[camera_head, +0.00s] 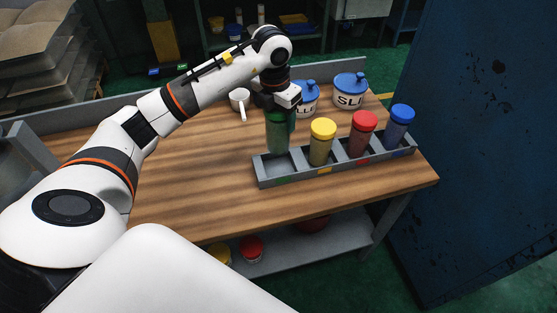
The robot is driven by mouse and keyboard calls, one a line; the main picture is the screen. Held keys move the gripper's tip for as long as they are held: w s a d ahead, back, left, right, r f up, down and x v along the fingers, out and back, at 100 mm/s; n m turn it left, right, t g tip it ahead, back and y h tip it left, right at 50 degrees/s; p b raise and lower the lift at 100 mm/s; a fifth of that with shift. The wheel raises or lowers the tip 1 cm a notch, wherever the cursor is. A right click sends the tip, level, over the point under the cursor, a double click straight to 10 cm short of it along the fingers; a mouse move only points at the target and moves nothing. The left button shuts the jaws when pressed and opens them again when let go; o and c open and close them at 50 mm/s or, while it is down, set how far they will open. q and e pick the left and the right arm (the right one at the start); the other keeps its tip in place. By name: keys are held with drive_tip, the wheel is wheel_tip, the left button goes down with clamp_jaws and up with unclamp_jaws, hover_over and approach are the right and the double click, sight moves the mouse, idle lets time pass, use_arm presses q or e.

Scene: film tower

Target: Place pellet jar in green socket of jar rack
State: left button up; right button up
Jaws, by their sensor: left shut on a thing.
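The jar rack (262,172) is a long grey tray on the wooden table, with colour-marked sockets. A jar with a yellow lid (322,143), one with a red lid (361,137) and one with a blue lid (399,128) stand in its other sockets. The leftmost socket, with a green mark (286,180), looks empty. My left gripper (279,107) is shut on the green pellet jar (278,134) from above. The jar is upright, over or at the back of the green socket; I cannot tell whether its bottom touches the rack. My right gripper is not in view.
The table (190,195) is clear on the left and front. A blue cabinet (480,150) stands at the right.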

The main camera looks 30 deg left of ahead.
sight(279, 143)
use_arm(q)
wheel_tip(279, 143, down, 9)
drive_tip(key=shift+p, duration=1)
drive_tip(key=shift+f, duration=0.35)
drive_tip(key=o, duration=1.2)
drive_tip(key=r+b, duration=0.1)
drive_tip(key=r, duration=0.2)
drive_tip(key=s+r+b, duration=0.1)
drive_tip(key=r, duration=0.7)
drive_tip(key=shift+s+b, duration=0.15)
drive_tip(key=shift+b, duration=0.25)
drive_tip(key=shift+s+r, duration=0.1)
drive_tip(key=shift+r, duration=0.5)
drive_tip(key=shift+a, duration=0.1)
